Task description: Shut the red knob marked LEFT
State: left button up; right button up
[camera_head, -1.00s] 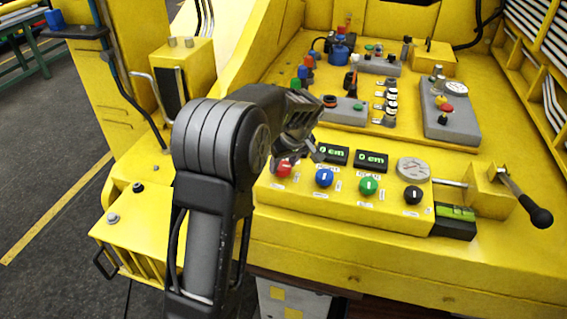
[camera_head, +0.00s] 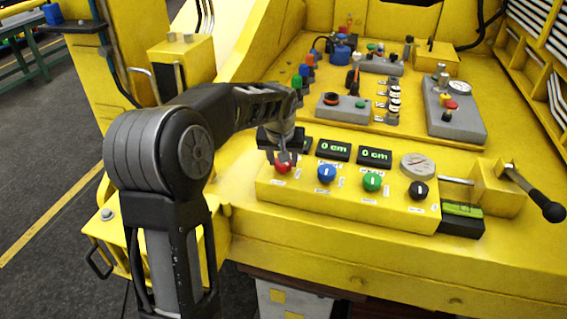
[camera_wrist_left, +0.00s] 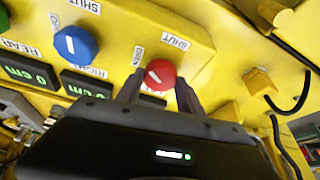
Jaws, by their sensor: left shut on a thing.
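The red knob (camera_head: 283,165) sits at the left end of the row of knobs on the yellow panel. My left gripper (camera_head: 285,158) comes down on it from above. In the left wrist view the red knob (camera_wrist_left: 160,75) lies between the two fingers of my left gripper (camera_wrist_left: 160,82), which are shut on it. A white mark shows on the knob's face, slanted in that view. Labels SHUT and OPEN stand beside the knob; its own name label is hidden by the gripper. My right gripper is not in view.
A blue knob (camera_head: 326,173), a green knob (camera_head: 373,181) and a black knob (camera_head: 418,189) follow to the right. Displays reading 0 cm (camera_head: 334,149) stand behind them. A black-handled lever (camera_head: 535,190) sticks out at the far right.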

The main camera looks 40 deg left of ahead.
pick_arm(q)
jog(key=m, duration=0.2)
jog(key=m+h+b, duration=0.1)
jog(key=m, duration=0.1)
jog(key=m+h+b, duration=0.1)
jog(key=m, duration=0.1)
jog(key=shift+a+f+t, duration=0.1)
jog(key=shift+a+t, duration=0.15)
jog(key=shift+t, duration=0.05)
jog(key=m+h+b, duration=0.1)
jog(key=m+h, duration=0.1)
jog(key=m, duration=0.2)
jog(key=shift+m, duration=0.4)
jog(key=o, duration=1.4)
jog(key=shift+a, duration=0.1)
jog(key=b+v, duration=0.1)
jog(key=v, duration=0.7)
jog(key=shift+w, duration=0.2)
